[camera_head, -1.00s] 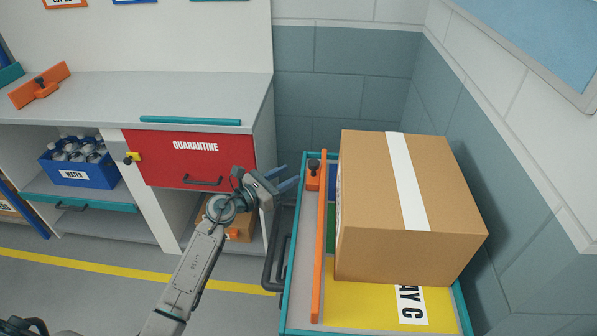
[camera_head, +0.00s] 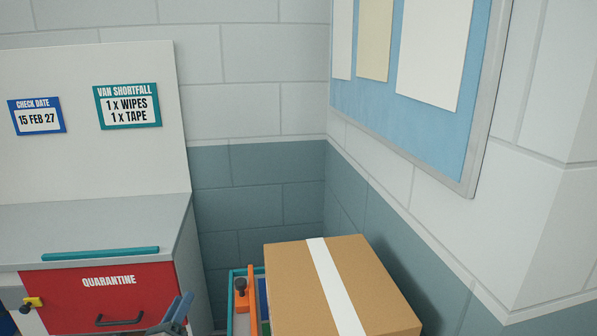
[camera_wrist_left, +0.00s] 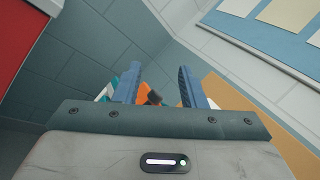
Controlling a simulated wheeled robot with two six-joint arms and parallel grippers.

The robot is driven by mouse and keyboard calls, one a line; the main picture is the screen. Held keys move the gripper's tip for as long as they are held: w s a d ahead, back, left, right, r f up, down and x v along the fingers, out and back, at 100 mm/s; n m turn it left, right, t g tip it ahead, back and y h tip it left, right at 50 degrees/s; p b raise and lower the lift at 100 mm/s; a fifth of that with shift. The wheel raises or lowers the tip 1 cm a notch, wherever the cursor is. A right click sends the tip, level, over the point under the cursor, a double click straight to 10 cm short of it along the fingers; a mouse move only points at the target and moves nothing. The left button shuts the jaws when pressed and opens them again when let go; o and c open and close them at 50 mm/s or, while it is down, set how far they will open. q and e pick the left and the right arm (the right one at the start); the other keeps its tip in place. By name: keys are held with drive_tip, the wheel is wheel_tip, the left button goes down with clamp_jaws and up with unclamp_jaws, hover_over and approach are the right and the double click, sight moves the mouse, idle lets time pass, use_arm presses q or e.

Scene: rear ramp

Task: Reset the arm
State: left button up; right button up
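My left gripper (camera_head: 176,318) shows only by its blue fingertips at the bottom of the head view, in front of the red quarantine drawer. In the left wrist view its two blue fingers (camera_wrist_left: 158,88) stand apart with nothing between them held. An orange piece and a teal edge show behind the fingers, farther off. The rest of my left arm is below the head view. My right gripper is in neither view.
The red quarantine drawer (camera_head: 100,298) is shut under a grey counter (camera_head: 100,225) bearing a teal bar (camera_head: 100,253). A blue notice board (camera_head: 385,100) hangs on the right wall.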

use_arm(q)
drive_tip(key=s+a+f+n+g+y, duration=0.45)
drive_tip(key=s+n, duration=0.25)
drive_tip(key=n, duration=0.4)
drive_tip(key=s+a+f+n+g+y, duration=0.3)
drive_tip(key=s+f+n+y, duration=0.3)
drive_tip(key=n, duration=0.5)
drive_tip(key=s+d+f+n+g+h, duration=0.2)
drive_tip(key=s+d+g, duration=0.1)
drive_tip(key=s, duration=0.4)
drive_tip(key=s+d+f+n+g+h, duration=0.2)
drive_tip(key=s+n+g, duration=0.1)
drive_tip(key=s, duration=0.4)
drive_tip(key=s+d+f+n+g+h, duration=0.2)
drive_tip(key=s+d+g, duration=0.15)
drive_tip(key=s, duration=0.35)
drive_tip(key=a+f+g, duration=0.1)
drive_tip(key=a+f, duration=0.2)
drive_tip(key=f, duration=2.7)
drive_tip(key=s+a+f+g, duration=0.1)
drive_tip(key=s+f, duration=1.6)
drive_tip(key=f, duration=0.2)
drive_tip(key=shift+s+a+f+n, duration=0.15)
drive_tip(key=shift+a+f+n, duration=0.05)
drive_tip(key=shift+f+n, duration=0.1)
